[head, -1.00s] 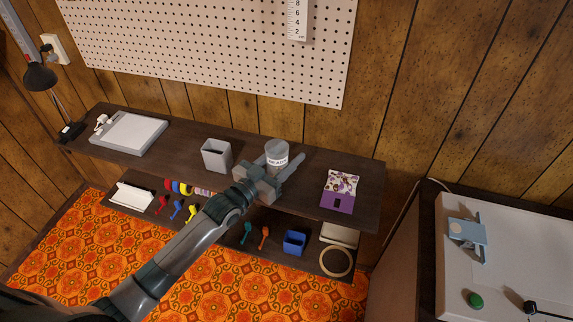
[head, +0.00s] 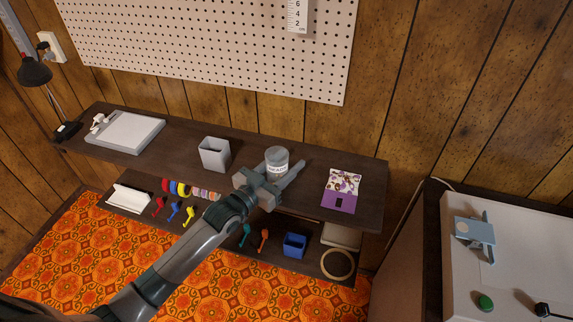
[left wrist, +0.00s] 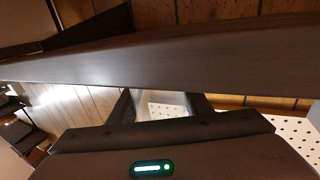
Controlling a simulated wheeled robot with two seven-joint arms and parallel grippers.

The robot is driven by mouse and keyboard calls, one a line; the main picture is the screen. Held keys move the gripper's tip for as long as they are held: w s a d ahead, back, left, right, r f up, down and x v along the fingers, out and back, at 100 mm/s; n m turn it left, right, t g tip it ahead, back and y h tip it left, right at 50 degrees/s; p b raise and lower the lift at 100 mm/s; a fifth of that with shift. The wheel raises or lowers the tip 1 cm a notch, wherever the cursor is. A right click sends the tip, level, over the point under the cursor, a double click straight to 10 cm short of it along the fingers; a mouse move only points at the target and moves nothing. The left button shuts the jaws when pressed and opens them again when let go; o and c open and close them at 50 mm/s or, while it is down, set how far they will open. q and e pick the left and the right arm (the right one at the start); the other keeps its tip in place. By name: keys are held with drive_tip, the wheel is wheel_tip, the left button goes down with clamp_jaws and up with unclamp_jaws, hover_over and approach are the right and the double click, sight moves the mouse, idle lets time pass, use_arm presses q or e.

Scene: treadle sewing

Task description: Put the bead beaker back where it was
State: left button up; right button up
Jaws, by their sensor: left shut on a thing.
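The bead beaker (head: 277,160) is a clear cup with a white label reading "BEADS". In the head view it stands upright at the upper shelf (head: 330,170), between the grey bin and the purple packet. My left gripper (head: 276,172) reaches in from the front and is shut on the beaker, one finger on each side. In the left wrist view the fingers (left wrist: 168,104) show with a pale, clear thing between them. Whether the beaker's base touches the shelf is hidden by the gripper. My right gripper is not in view.
A grey bin (head: 214,154) stands just left of the beaker. A purple packet (head: 341,192) lies to the right. A white board (head: 125,132) lies at the shelf's left. The lower shelf holds spools, coloured scoops and a blue box (head: 294,244). A pegboard (head: 210,50) hangs behind.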

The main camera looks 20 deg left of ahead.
sight(270, 177)
use_arm(q)
drive_tip(key=shift+f, duration=0.1)
idle(0.3)
drive_tip(key=o, duration=1.1)
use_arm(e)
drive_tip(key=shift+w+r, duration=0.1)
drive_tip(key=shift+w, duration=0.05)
use_arm(q)
drive_tip(key=shift+r, duration=0.2)
drive_tip(key=shift+s+a+p, duration=0.2)
drive_tip(key=shift+s+p, duration=0.1)
drive_tip(key=shift+s, duration=0.2)
drive_tip(key=p+v, duration=0.1)
drive_tip(key=v, duration=0.2)
drive_tip(key=p+v, duration=0.2)
drive_tip(key=v, duration=0.6)
drive_tip(key=shift+p, duration=0.35)
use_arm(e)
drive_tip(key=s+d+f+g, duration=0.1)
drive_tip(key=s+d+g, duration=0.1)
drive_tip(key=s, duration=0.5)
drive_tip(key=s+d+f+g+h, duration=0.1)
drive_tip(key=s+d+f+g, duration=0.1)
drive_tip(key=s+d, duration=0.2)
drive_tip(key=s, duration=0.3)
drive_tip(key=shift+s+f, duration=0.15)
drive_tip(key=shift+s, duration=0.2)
